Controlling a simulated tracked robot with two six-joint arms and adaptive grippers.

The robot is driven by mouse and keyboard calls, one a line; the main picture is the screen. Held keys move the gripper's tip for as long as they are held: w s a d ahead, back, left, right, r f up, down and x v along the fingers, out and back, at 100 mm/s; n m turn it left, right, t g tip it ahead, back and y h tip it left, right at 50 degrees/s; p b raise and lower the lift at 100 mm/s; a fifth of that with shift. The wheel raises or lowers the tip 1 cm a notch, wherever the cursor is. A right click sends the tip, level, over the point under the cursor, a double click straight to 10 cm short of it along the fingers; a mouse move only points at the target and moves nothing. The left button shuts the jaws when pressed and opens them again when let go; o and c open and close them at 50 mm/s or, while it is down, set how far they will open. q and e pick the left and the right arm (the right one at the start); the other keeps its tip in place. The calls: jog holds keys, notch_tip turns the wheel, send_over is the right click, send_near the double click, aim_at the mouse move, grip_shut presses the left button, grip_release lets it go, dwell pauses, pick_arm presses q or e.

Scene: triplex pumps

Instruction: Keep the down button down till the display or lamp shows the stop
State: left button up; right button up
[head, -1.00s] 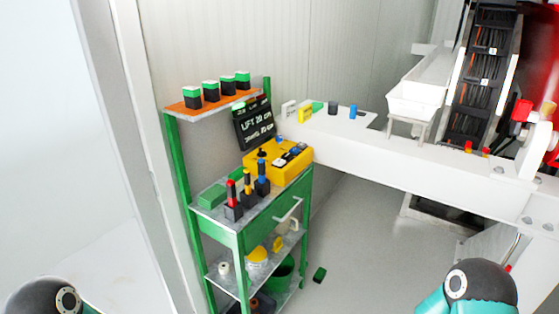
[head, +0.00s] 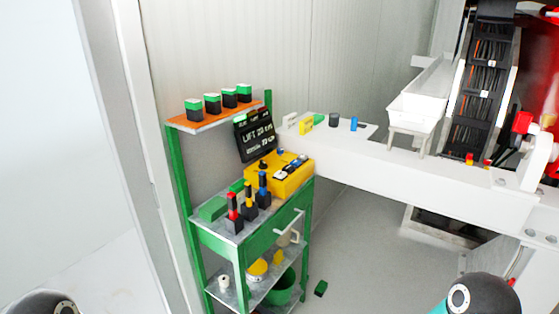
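A yellow control box (head: 292,178) with small dark, blue and white controls on top sits on the green shelf cart. Which control is the down button I cannot tell at this size. A black display board (head: 256,138) with white text, reading something like "LIFT 20 CM" on its first line, leans behind the box; its second line is blurred. Small green and red patches show at its top edge. Dark rounded parts of my arms show at the bottom left and bottom right edges. Neither gripper's fingers are in view, and nothing of mine touches the box.
The green cart (head: 262,238) also holds red, yellow and blue-topped black tools (head: 248,205). An orange shelf (head: 218,116) carries several green-topped black blocks. A white beam (head: 430,175) runs right from the cart.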

grip_shut()
dwell(1.3)
